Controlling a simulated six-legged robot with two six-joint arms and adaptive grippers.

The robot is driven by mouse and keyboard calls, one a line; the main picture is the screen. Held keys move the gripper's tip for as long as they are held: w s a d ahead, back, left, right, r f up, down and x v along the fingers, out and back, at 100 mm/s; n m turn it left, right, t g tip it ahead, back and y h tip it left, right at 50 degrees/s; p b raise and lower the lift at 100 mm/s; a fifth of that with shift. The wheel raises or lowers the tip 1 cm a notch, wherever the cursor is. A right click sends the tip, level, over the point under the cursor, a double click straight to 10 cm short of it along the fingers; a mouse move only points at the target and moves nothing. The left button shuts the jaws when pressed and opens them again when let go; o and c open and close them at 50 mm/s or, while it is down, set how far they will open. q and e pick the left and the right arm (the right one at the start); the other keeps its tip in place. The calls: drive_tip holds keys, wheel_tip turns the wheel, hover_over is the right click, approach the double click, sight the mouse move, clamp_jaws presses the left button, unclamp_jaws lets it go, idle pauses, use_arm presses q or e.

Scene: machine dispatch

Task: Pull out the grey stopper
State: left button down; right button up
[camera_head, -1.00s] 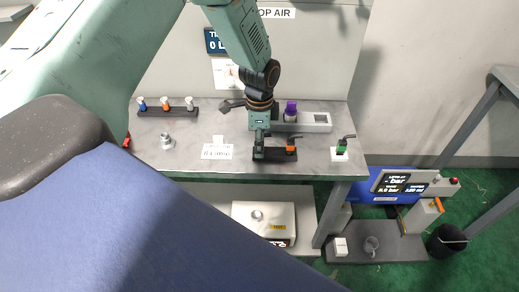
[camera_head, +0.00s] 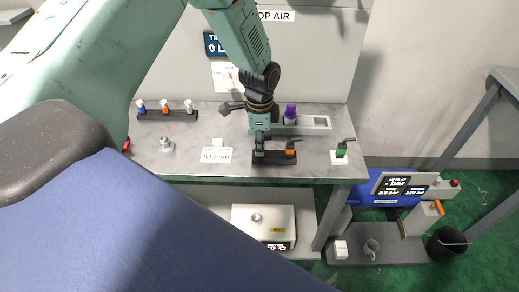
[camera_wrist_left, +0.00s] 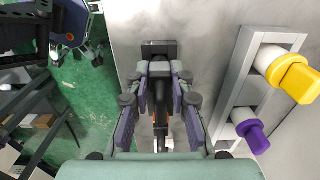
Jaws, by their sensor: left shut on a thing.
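A black block (camera_head: 275,159) lies near the front edge of the grey bench. An orange-based black lever (camera_head: 291,150) stands on its right part. My left gripper (camera_head: 259,150) points straight down at the block's left part and is shut there. In the left wrist view its fingers (camera_wrist_left: 160,75) close over the block (camera_wrist_left: 158,48). The grey stopper between them is almost wholly hidden, and I cannot tell whether it is still seated. My right gripper is not in view.
Behind the gripper is a grey holder (camera_head: 318,123) with a purple-capped piece (camera_head: 290,112); a yellow-capped one (camera_wrist_left: 297,80) shows in the wrist view. A rack of coloured plugs (camera_head: 166,114), a card (camera_head: 217,155) and a green-based lever (camera_head: 341,152) also stand on the bench.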

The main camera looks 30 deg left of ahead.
use_arm(q)
drive_tip(key=shift+s, duration=0.1)
drive_tip(key=shift+r+p, duration=0.4)
drive_tip(key=shift+p, duration=0.1)
drive_tip(key=shift+r+p, duration=0.5)
drive_tip(key=shift+r, duration=0.2)
drive_tip(key=shift+r+p, duration=0.45)
drive_tip(key=shift+r, duration=0.05)
drive_tip(key=shift+r+p, duration=0.45)
drive_tip(key=shift+r, duration=0.15)
drive_tip(key=shift+r+p, duration=0.6)
drive_tip(key=shift+r, duration=0.05)
drive_tip(key=shift+r, duration=0.15)
